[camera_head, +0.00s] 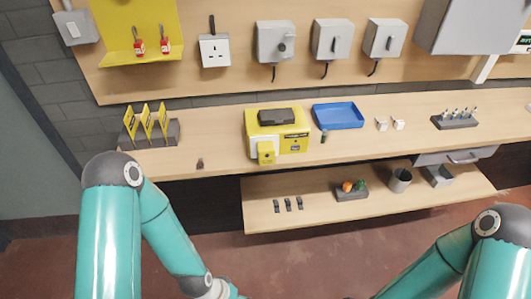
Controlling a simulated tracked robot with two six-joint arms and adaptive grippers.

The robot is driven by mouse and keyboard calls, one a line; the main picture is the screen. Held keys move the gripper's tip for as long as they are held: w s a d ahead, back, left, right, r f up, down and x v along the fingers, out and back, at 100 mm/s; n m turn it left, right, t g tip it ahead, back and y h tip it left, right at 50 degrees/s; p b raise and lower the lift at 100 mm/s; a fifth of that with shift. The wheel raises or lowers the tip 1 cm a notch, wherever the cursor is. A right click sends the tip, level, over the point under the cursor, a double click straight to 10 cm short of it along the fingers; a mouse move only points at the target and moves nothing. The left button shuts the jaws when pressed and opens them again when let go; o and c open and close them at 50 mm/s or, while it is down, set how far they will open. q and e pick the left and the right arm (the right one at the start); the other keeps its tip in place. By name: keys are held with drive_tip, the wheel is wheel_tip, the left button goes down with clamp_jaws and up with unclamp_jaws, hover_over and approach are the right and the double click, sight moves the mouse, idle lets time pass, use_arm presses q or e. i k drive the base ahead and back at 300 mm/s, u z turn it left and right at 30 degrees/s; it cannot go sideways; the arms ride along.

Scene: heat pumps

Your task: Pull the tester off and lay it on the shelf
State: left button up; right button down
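I cannot tell for certain which thing is the tester. A white wall socket (214,52) has a dark upright piece (211,25) at its top. A yellow case (292,137) with a dark top (276,116) stands on the bench, with a small yellow piece (265,153) at its front. A lower shelf (325,215) runs under the bench, and a small yellow shelf (143,56) with two red items is on the wall. Both my teal arms reach down to the bottom edge. Their grippers are out of frame, away from the bench and wall.
The bench (215,150) also holds a blue tray (338,116), a rack of yellow cards (148,129) and small white boxes (390,124). Several grey switch boxes (275,42) hang on the wall.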

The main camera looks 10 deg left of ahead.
sight(211, 150)
drive_tip(key=z, duration=0.95)
drive_tip(key=i, duration=0.15)
drive_tip(key=u, duration=2.8)
drive_tip(key=k, duration=1.45)
drive_tip(key=z, duration=1.15)
drive_tip(key=i, duration=1)
drive_tip(key=z, duration=0.05)
